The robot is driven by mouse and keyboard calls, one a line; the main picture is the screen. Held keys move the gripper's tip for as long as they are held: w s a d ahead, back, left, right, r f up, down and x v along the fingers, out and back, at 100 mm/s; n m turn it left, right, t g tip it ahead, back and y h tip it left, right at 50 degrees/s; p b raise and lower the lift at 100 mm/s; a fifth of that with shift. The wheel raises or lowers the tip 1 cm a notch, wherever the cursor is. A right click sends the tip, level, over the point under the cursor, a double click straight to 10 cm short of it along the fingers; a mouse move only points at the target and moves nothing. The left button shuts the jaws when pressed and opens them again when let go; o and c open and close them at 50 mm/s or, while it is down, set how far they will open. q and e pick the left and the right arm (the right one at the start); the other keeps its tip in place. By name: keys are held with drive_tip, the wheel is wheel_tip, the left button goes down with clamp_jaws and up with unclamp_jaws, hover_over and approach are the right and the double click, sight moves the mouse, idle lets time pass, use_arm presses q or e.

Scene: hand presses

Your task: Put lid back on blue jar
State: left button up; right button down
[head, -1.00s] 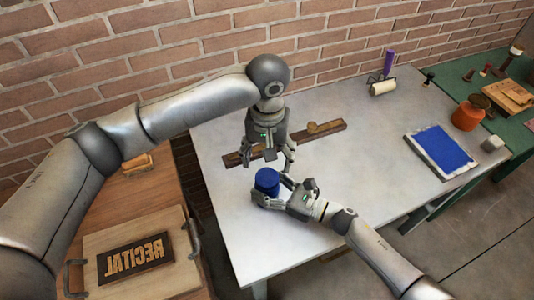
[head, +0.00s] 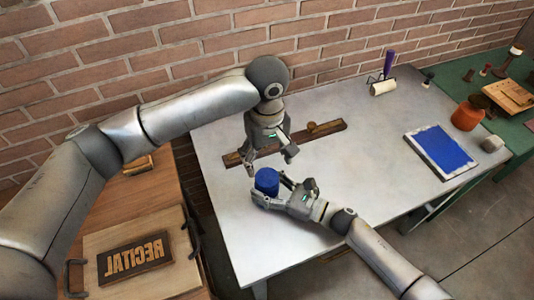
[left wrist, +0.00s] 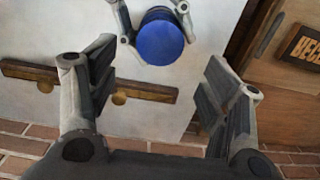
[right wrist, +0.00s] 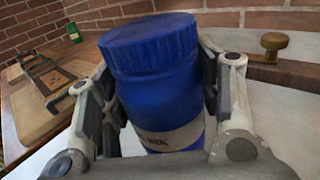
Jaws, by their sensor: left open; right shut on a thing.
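The blue jar (right wrist: 160,95) stands upright on the pale table, with a white label low on its side. Its ribbed blue lid (right wrist: 150,42) sits on top of it; I cannot tell how tightly. The lid also shows from above in the left wrist view (left wrist: 160,42). My right gripper (head: 270,190) is shut around the jar's body from the front right. My left gripper (head: 271,163) is open and empty, pointing down just above and behind the jar. In the left wrist view, the lid is beyond its spread fingers, not between them.
A long wooden bar (head: 320,131) with a knob lies behind the jar. A brayer (head: 383,86), a blue ink slab (head: 442,150) and an orange jar (head: 467,115) are to the right. A wooden bench with a RECITAL block (head: 135,256) is at left. The table's middle right is clear.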

sight(267, 177)
use_arm(q)
wheel_tip(267, 177, down, 7)
drive_tip(key=shift+f, duration=0.15)
idle(0.4)
drive_tip(key=c, duration=1.1)
drive_tip(key=m, duration=0.6)
drive_tip(key=shift+m, duration=0.4)
drive_tip(key=m, duration=1.6)
drive_tip(key=shift+m, duration=0.3)
drive_tip(key=m, duration=0.4)
drive_tip(key=o, duration=1.2)
